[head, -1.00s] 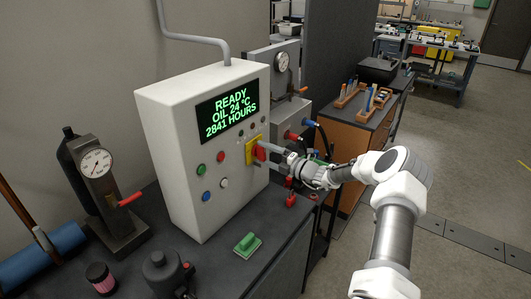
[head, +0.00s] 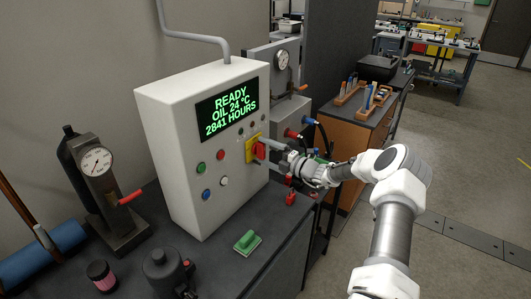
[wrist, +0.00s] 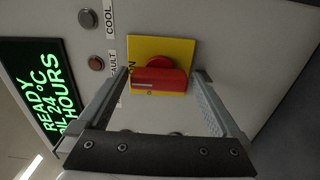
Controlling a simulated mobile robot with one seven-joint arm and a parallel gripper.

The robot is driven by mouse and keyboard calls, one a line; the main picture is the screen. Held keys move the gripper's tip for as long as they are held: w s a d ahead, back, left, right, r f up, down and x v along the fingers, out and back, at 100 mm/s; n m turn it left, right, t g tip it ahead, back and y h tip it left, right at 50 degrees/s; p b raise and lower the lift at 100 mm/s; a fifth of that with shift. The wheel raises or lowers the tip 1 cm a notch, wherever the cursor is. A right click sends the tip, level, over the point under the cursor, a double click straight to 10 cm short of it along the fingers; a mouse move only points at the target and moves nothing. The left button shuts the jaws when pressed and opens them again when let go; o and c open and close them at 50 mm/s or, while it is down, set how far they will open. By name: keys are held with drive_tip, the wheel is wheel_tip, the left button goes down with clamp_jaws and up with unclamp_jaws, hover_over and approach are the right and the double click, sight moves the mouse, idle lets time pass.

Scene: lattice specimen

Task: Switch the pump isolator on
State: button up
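The pump isolator is a red rotary handle (head: 260,151) on a yellow plate (head: 250,149), on the front of the light grey control cabinet (head: 180,170). In the wrist view the red handle (wrist: 158,80) lies across the yellow plate (wrist: 160,50), its white mark toward the side with the ON label (wrist: 132,70). My gripper (wrist: 161,76) is open, its two fingers on either side of the handle with gaps between; it holds nothing. In the head view my gripper (head: 275,145) is just right of the handle.
A green-lettered display (head: 227,112) reads READY, and several buttons sit below it. A gauge stand with a red lever (head: 130,197) is at left. Red and blue fittings are close behind my gripper.

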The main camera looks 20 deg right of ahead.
drive_tip(key=b+v, duration=0.3)
drive_tip(key=v, duration=1.4)
drive_tip(key=shift+s, duration=0.25)
idle(1.6)
